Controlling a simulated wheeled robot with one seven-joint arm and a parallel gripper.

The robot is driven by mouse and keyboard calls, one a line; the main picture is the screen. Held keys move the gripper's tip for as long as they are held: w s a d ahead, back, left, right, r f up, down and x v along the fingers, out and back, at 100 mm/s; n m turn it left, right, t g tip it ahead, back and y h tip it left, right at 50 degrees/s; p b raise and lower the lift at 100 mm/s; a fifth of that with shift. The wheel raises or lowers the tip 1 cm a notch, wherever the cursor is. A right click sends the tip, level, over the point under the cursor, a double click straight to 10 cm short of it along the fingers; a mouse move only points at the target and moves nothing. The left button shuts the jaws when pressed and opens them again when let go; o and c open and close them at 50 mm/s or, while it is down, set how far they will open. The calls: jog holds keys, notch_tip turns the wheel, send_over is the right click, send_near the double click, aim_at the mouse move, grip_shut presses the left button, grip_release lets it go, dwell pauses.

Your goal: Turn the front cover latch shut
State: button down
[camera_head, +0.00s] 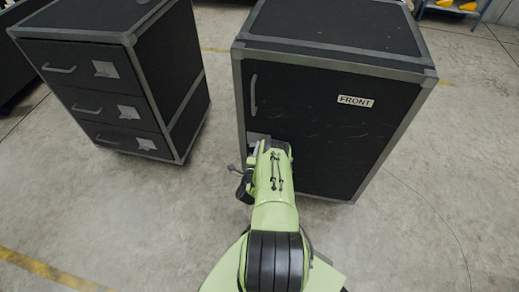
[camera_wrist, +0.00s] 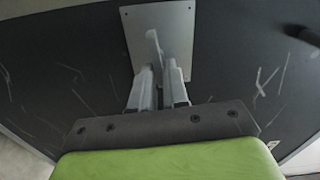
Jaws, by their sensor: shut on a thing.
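The front cover (camera_head: 330,125) is the black door of a case with grey metal edges, bearing a label that reads FRONT (camera_head: 356,101). Its latch (camera_wrist: 154,44) is a small grey lever on a square metal plate (camera_wrist: 178,22), seen in the wrist view. My gripper (camera_wrist: 160,80) is at the plate, with its two fingers shut on the latch lever, one on each side. In the head view my arm hides the latch, and only part of the plate (camera_head: 257,137) shows. The lever looks roughly upright in the wrist view; its exact angle is hard to tell.
A vertical handle (camera_head: 254,93) sits on the door's left side above the latch. A black drawer cabinet (camera_head: 115,85) stands to the left, with a floor gap between. The concrete floor (camera_head: 420,220) is clear at the right. Shelving with yellow items (camera_head: 467,6) is far back.

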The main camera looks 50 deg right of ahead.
jog(key=shift+m, duration=0.5)
jog(key=shift+f, duration=0.1)
jog(key=c, duration=1.2)
grip_release()
jog(key=shift+c, duration=0.2)
